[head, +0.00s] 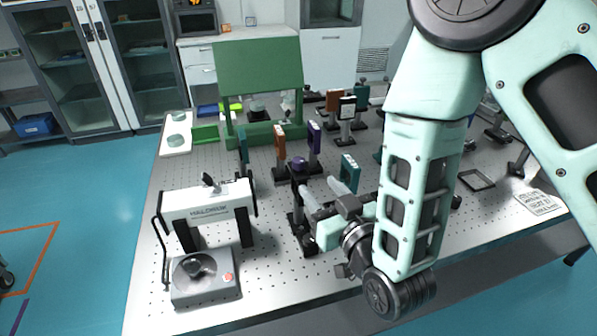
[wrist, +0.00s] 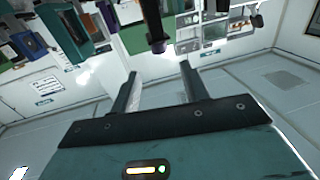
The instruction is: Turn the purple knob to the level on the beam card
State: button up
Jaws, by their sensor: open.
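The purple knob (head: 299,162) sits on a dark mount on the perforated optical table, near its middle.
A white-topped instrument (head: 207,203) with a grey dial box (head: 204,275) stands at front left. Upright optics, including an orange plate (head: 280,143) and a teal plate (head: 349,173), crowd around the knob. A green open housing (head: 258,75) stands behind. Bare table (head: 270,290) shows at the front.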

aim_at(302, 164)
jog(key=x, duration=0.9)
jog(key=shift+w+a+b, duration=0.1)
jog(key=shift+w+b, duration=0.15)
jog(key=shift+b, duration=0.1)
jog(key=shift+w+a, duration=0.2)
jog(key=shift+w, duration=0.25)
jog(key=c, duration=0.9)
